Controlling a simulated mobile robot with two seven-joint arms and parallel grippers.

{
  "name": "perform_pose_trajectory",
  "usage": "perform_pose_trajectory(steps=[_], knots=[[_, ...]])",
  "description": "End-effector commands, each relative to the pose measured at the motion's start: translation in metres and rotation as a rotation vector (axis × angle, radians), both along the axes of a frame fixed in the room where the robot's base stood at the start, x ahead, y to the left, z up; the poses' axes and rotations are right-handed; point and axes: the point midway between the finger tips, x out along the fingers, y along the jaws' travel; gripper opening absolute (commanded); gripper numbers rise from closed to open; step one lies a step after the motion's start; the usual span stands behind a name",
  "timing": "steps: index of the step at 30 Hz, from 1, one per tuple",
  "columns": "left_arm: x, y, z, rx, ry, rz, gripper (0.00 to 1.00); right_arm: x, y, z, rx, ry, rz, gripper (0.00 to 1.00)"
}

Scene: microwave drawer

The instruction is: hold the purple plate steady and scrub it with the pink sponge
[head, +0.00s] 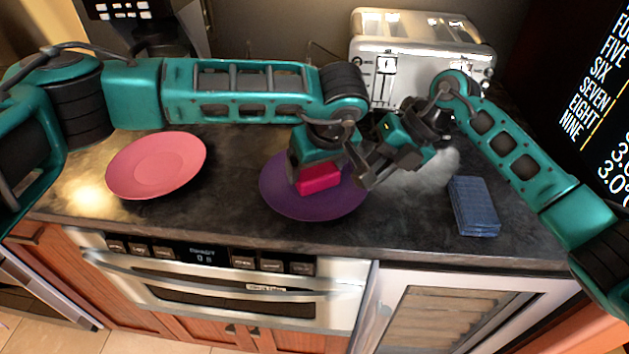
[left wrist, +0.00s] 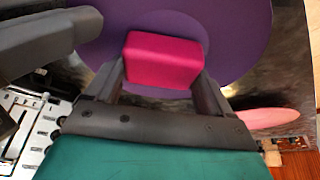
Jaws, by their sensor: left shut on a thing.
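The purple plate (head: 328,205) lies on the dark counter at the middle of the head view. It also fills the top of the left wrist view (left wrist: 236,40). My left gripper (head: 316,178) is over the plate, pointing down, shut on the pink sponge (head: 318,181). In the left wrist view the sponge (left wrist: 162,60) sits between both fingers, against or just above the plate; I cannot tell which. My right gripper (head: 382,176) is at the plate's right edge, its fingers apart, with nothing seen between them. Whether it touches the rim is unclear.
A pink plate (head: 157,163) lies to the left on the counter. A blue folded cloth or sponge stack (head: 474,206) lies to the right. A silver toaster (head: 420,50) stands behind my right arm, and a coffee machine (head: 140,25) at the back left.

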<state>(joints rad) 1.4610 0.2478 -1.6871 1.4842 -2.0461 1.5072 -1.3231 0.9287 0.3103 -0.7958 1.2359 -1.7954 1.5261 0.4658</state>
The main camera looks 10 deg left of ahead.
Motion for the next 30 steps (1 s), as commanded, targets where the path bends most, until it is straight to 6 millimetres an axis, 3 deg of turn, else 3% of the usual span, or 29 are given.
perform_pose_trajectory(steps=[5,16,30], knots=[[0.001,-0.005,-0.001,-0.004,0.001,-0.004,0.0,-0.002,0.002,-0.001,0.001,0.002,0.006,0.0],[-0.008,0.01,0.0,-0.004,0.001,-0.002,0.0,-0.001,0.001,-0.001,0.0,0.002,0.005,0.0],[0.002,-0.006,-0.003,-0.005,0.001,-0.005,0.0,-0.001,0.001,-0.001,0.001,0.003,0.005,0.0]])
